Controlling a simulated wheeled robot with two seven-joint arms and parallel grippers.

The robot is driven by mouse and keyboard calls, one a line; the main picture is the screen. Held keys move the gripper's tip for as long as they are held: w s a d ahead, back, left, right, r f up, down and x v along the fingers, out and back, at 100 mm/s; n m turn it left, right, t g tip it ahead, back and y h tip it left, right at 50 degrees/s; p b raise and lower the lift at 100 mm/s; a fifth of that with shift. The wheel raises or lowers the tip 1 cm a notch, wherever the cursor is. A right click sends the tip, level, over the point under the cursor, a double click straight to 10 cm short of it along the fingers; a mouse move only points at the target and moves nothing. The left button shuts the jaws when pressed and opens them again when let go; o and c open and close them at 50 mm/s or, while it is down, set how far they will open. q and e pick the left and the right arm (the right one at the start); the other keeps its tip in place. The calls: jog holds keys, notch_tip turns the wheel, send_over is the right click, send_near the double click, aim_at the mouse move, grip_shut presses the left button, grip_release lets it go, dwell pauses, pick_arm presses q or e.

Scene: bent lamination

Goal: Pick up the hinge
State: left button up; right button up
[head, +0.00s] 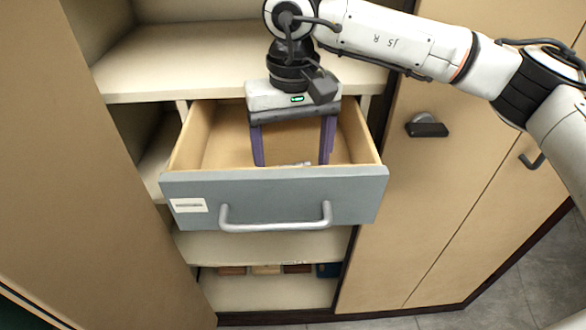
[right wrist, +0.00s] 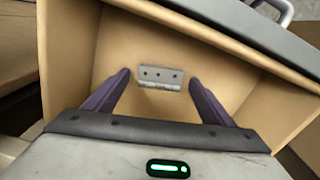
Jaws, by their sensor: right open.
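The hinge (right wrist: 160,77) is a small grey metal plate with several dark holes, lying on the drawer's floor. In the head view only a thin sliver of the hinge (head: 292,164) shows behind the drawer front. My right gripper (head: 292,162) reaches down into the open drawer (head: 275,187). In the right wrist view its two purple fingers (right wrist: 158,76) are spread wide, one on each side of the hinge and apart from it. The right gripper is empty. My left gripper is not in view.
The drawer has wooden walls and a grey front with a bar handle (head: 277,222). A shelf (head: 200,65) lies above it. Lower shelves hold several small blocks (head: 265,269). A cabinet door (head: 85,170) stands at the left, and another door with a dark handle (head: 427,126) at the right.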

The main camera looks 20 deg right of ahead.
jog(key=c, duration=1.2)
